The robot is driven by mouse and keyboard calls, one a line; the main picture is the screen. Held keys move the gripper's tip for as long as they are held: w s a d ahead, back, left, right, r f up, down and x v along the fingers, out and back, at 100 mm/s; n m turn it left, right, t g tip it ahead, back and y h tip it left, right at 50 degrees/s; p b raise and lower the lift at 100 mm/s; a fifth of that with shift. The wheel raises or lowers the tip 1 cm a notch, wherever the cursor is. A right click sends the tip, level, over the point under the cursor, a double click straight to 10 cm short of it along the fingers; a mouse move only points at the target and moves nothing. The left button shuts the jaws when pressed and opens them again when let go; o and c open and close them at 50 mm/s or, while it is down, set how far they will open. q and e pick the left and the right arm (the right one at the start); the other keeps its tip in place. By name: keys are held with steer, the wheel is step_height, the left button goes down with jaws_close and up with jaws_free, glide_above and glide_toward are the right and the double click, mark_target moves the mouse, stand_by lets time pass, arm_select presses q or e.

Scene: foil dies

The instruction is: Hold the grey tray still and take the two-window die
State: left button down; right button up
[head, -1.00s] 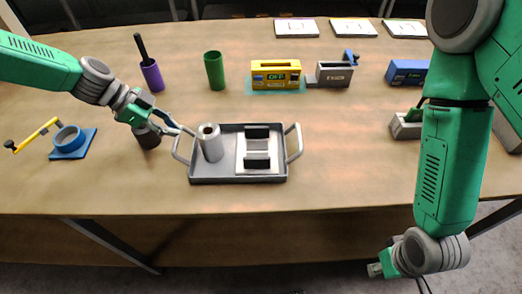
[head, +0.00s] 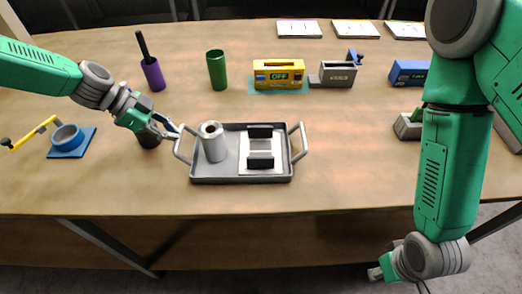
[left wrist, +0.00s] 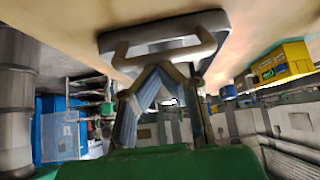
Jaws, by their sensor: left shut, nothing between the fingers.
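The grey tray (head: 285,172) lies near the table's front edge, with a looped handle at each end. In it stand a grey hollow roll (head: 213,147) and a white plate (head: 261,147) with two black blocks. The plate may be the two-window die; I cannot make out windows. My left gripper (head: 176,131) is shut and empty beside the tray's left handle. In the left wrist view its fingertips (left wrist: 160,70) meet at the handle of the tray (left wrist: 160,30); I cannot tell whether they touch.
Left is a blue ring stand (head: 68,142). Behind are a purple cup (head: 153,76), a green cup (head: 217,70), a yellow OFF box (head: 278,75) and a grey holder (head: 337,74).

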steer(key=shift+a+f+b, duration=0.1)
steer(key=shift+f+b, duration=0.55)
steer(key=shift+f, duration=0.05)
stand_by(1.0)
steer(key=shift+a, duration=0.45)
steer(key=shift+d+f, duration=0.1)
steer(key=shift+d, duration=0.3)
steer(key=shift+a, duration=0.3)
steer(key=shift+d, duration=0.2)
stand_by(0.4)
steer(key=shift+f+b, duration=0.75)
steer(key=shift+b, duration=0.15)
stand_by(3.6)
